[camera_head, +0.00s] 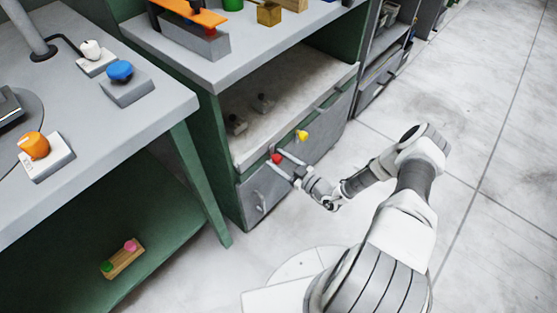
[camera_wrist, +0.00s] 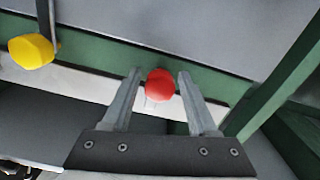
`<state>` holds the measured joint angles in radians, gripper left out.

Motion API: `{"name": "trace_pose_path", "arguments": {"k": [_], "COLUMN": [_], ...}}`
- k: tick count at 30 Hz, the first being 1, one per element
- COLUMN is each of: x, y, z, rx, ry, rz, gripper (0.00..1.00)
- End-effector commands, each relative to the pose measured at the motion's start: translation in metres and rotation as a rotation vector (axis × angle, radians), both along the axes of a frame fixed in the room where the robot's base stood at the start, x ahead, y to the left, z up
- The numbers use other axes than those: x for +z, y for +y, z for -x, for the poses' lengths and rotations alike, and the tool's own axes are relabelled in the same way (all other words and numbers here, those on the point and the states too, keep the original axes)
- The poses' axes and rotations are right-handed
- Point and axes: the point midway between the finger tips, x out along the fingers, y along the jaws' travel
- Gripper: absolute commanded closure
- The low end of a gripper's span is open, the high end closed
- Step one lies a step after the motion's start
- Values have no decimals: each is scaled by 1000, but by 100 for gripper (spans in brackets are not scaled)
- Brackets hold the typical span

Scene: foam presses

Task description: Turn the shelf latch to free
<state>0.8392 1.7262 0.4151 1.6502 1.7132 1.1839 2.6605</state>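A red knob (camera_head: 277,158) is at the front edge of the shelf under the middle bench. A yellow knob (camera_head: 302,134) is further along the same edge. No label shows which one is the shelf latch. In the wrist view the red knob (camera_wrist: 160,85) lies between the two fingertips of my gripper (camera_wrist: 158,76), with a gap visible on each side. The gripper is open and does not appear to touch it. The yellow knob (camera_wrist: 32,51) is at the upper left, outside the fingers, beside a dark bar. In the head view my gripper (camera_head: 276,157) reaches the shelf front from the right.
Below the shelf are grey drawer fronts with bar handles (camera_head: 262,200). A green post (camera_wrist: 270,90) stands right of the fingers in the wrist view. The left bench (camera_head: 110,120) carries blue, orange and white knobs on bases. Pale floor (camera_head: 470,150) is clear at right.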

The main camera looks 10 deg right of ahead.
Motion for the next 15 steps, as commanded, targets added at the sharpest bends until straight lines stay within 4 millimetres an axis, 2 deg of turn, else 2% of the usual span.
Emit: {"name": "trace_pose_path", "arguments": {"k": [1,9,15], "x": [0,0,0], "y": [0,0,0], "z": [0,0,0], "rx": [0,0,0], "ry": [0,0,-2], "rz": [0,0,2], "gripper": [52,100,100]}}
